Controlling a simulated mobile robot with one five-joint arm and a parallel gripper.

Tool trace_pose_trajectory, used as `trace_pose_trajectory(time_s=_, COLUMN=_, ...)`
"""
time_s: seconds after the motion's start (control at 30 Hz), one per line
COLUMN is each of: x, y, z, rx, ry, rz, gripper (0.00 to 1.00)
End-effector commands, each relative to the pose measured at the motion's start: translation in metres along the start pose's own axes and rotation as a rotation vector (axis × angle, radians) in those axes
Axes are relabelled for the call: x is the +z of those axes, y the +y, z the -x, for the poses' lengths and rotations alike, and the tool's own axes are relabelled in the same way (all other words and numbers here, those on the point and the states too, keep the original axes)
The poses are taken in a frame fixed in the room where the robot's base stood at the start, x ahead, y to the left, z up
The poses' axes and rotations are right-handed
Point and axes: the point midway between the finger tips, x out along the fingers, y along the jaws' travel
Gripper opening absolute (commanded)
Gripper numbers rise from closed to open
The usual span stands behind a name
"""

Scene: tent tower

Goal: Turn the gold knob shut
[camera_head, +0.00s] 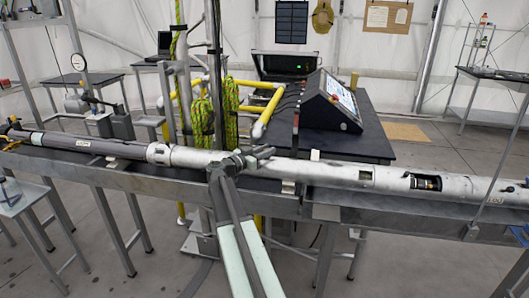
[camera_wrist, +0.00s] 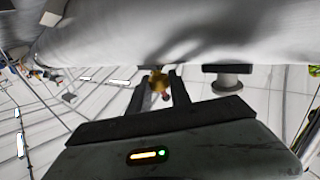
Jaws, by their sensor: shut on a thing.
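The gold knob (camera_wrist: 158,80) shows in the wrist view, small and partly hidden, at the lower edge of a large pale metal tube (camera_wrist: 190,35). My gripper (camera_wrist: 157,88) has one dark finger on each side of the knob and is shut on it. How far the knob is turned cannot be told. In the head view my gripper (camera_head: 247,157) is at the middle of the long tube (camera_head: 315,172). The knob cannot be made out there.
A grey round fitting (camera_wrist: 228,82) sits beside the fingers on the right in the wrist view. The tube lies along a metal rail (camera_head: 140,180). Behind it stand yellow pipes (camera_head: 262,112), green rope (camera_head: 203,118) and a dark table with a tilted screen device (camera_head: 333,100).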

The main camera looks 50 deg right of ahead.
Motion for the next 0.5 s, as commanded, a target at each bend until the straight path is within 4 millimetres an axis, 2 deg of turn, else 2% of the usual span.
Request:
trace_pose_trajectory(time_s=0.07, x=0.0000, y=0.0038, z=-0.0030, rx=0.009, ry=0.000, rz=0.001, gripper=0.00)
trace_pose_trajectory(time_s=0.1, x=0.0001, y=0.0038, z=-0.0029, rx=0.009, ry=0.000, rz=0.001, gripper=0.35)
trace_pose_trajectory(time_s=0.13, x=0.0001, y=0.0036, z=-0.0027, rx=0.009, ry=0.000, rz=0.001, gripper=0.43)
trace_pose_trajectory(time_s=0.17, x=0.0001, y=0.0034, z=-0.0025, rx=0.008, ry=0.000, rz=0.000, gripper=0.46)
trace_pose_trajectory(time_s=0.5, x=0.0002, y=0.0018, z=0.0037, rx=0.002, ry=-0.001, rz=0.000, gripper=0.46)
